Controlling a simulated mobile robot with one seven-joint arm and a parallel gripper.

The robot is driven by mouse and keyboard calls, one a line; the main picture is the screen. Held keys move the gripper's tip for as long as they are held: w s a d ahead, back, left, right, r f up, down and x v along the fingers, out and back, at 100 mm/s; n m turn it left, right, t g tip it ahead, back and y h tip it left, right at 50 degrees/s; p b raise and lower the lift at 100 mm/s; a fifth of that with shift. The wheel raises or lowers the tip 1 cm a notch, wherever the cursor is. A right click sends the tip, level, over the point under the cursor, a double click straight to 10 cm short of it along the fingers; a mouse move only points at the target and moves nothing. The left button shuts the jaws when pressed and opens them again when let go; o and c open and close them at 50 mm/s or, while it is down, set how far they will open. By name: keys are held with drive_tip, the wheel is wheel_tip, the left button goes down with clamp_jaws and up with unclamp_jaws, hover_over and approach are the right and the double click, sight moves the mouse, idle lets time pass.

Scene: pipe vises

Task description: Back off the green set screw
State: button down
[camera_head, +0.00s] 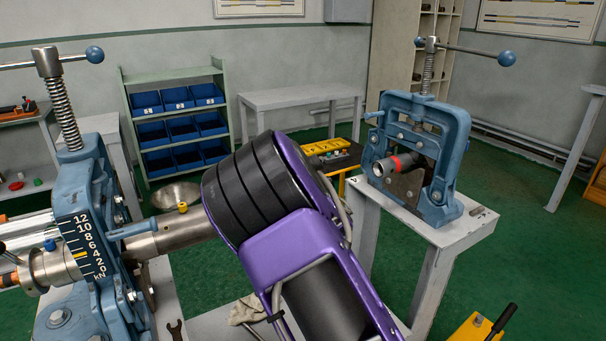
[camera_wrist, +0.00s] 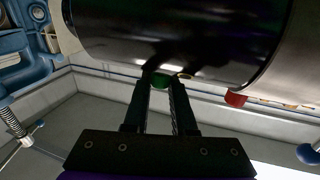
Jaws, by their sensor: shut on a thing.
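The green set screw (camera_wrist: 160,83) shows in the wrist view at the underside of a dark, shiny cylinder (camera_wrist: 175,35), between the fingertips of my gripper (camera_wrist: 161,77). My gripper is shut on it; the fingertips partly cover it. A red screw (camera_wrist: 235,98) sits on the same cylinder to the right, and a yellowish one (camera_wrist: 183,76) shows just beside the right fingertip. In the head view my purple and black arm hides the gripper and the green screw. A metal pipe (camera_head: 170,232) runs from the left blue vise (camera_head: 88,195) towards my arm.
A second blue vise (camera_head: 422,140) holds a dark pipe with a red band on a grey bench (camera_head: 455,230) at right. A steel bowl (camera_head: 176,194) stands behind the pipe. A wrench (camera_head: 176,330) and a pale glove (camera_head: 245,309) lie in front. Blue bins (camera_head: 183,128) fill a rear shelf.

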drive_tip(key=n+g+y, duration=0.2)
drive_tip(key=y, duration=0.1)
drive_tip(key=n+g+y, duration=0.1)
drive_tip(key=n+y, duration=0.1)
drive_tip(key=y, duration=0.1)
drive_tip(key=shift+w+d+n+g, duration=0.1)
drive_tip(key=shift+d+n+g, duration=0.1)
drive_tip(key=shift+n+g, duration=0.15)
drive_tip(key=n+g+y, duration=0.2)
drive_tip(key=g, duration=0.1)
drive_tip(key=n+g+y+p, duration=0.1)
drive_tip(key=n+g+y, duration=0.1)
drive_tip(key=g, duration=0.1)
drive_tip(key=shift+a+n+p, duration=0.1)
drive_tip(key=shift+n+p, duration=0.15)
drive_tip(key=shift+p, duration=0.05)
drive_tip(key=n+g, duration=0.1)
drive_tip(key=g, duration=0.1)
drive_tip(key=n+g+y, duration=0.1)
drive_tip(key=n+g, duration=0.1)
drive_tip(key=shift+f+g+y, duration=0.15)
drive_tip(key=shift+g+y, duration=0.1)
drive_tip(key=shift+y, duration=0.05)
drive_tip(key=shift+f+n+g, duration=0.1)
drive_tip(key=shift+n+g, duration=0.7)
drive_tip(key=shift+g, duration=0.4)
drive_tip(key=shift+a+f+n+g, duration=0.1)
drive_tip(key=shift+n+g, duration=0.8)
drive_tip(key=shift+g, duration=0.7)
